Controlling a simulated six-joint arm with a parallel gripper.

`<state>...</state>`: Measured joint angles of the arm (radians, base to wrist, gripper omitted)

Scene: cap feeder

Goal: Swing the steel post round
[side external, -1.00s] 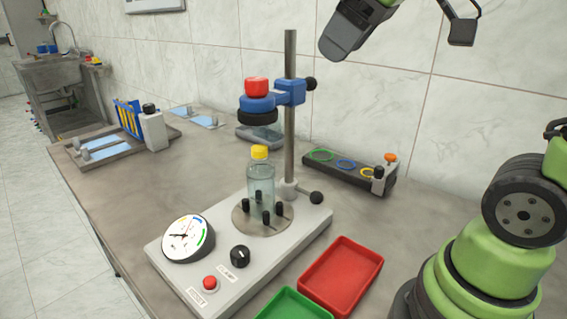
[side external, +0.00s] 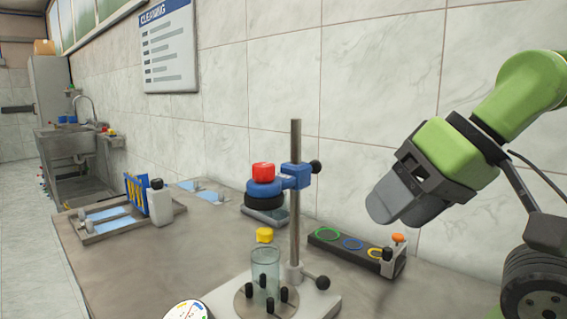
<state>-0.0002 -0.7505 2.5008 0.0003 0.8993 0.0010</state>
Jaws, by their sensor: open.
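The steel post (side external: 296,200) stands upright on the pale machine base (side external: 322,303). A blue arm (side external: 294,178) on the post carries a blue and black round head with a red cap (side external: 263,170) on top. A dark knob (side external: 315,167) sits on the far side of the blue arm. Below the head stands a clear bottle (side external: 265,262) with a yellow cap (side external: 264,235), among several black pegs. My gripper (side external: 384,207) is open, right of the post and apart from it, pointing down and left. Its fingers overlap in this view, so the gap is hard to see.
A dark rack (side external: 335,246) with coloured rings and an orange knob stands behind and right of the post, below my gripper. A grey tray (side external: 105,222) and a white bottle (side external: 161,205) are at left. The bench between is clear.

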